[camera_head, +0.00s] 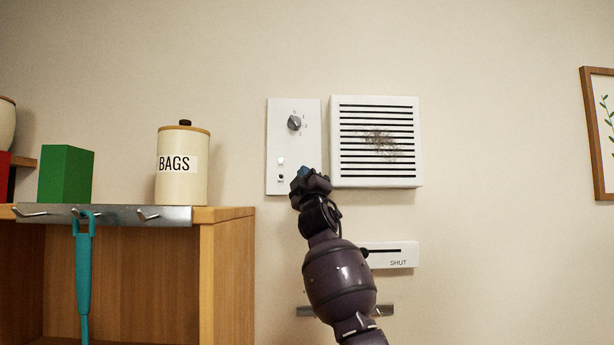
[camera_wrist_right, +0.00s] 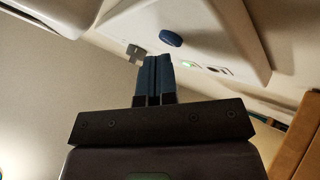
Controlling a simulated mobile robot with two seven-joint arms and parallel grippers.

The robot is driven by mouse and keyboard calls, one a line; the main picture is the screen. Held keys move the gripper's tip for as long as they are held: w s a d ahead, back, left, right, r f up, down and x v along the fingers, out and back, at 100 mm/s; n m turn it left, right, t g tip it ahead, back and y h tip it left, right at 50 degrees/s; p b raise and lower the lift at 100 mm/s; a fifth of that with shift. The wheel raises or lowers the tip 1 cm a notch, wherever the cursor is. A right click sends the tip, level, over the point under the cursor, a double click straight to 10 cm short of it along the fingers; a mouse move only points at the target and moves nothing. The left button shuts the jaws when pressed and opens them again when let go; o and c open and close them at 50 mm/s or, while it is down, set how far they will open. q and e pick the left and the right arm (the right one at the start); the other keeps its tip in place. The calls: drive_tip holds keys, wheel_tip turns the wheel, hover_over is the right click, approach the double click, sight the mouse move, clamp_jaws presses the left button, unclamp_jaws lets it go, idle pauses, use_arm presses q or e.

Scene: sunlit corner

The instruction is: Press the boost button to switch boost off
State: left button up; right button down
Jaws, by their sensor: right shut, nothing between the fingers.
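A white control panel (camera_head: 275,140) is on the wall. It has a grey rotary knob (camera_head: 294,122), a small pale light (camera_head: 281,161) and a dark dot (camera_head: 281,177). In the right wrist view the light (camera_wrist_right: 187,64) glows green. A blue oval button (camera_wrist_right: 171,39) stands out from the panel there, apparently the boost button; its label is not readable. In the head view my right gripper seems to hide it. My right gripper (camera_head: 303,173) is shut and empty at the panel's lower right. Its fingertips (camera_wrist_right: 157,58) are near the button; contact is unclear. My left gripper is out of view.
A slatted vent (camera_head: 376,180) is right of the panel. A slider marked SHUT (camera_head: 398,262) is below it. A wooden shelf (camera_head: 232,213) at left holds a BAGS canister (camera_head: 181,185) and green box (camera_head: 66,174). A teal tool (camera_head: 84,270) hangs from its hook rail.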

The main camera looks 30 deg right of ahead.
drive_tip(key=shift+s+a, duration=0.1)
drive_tip(key=shift+s, duration=0.15)
drive_tip(key=s+a, duration=0.3)
drive_tip(key=s, duration=0.2)
idle(0.7)
drive_tip(key=shift+a, duration=0.1)
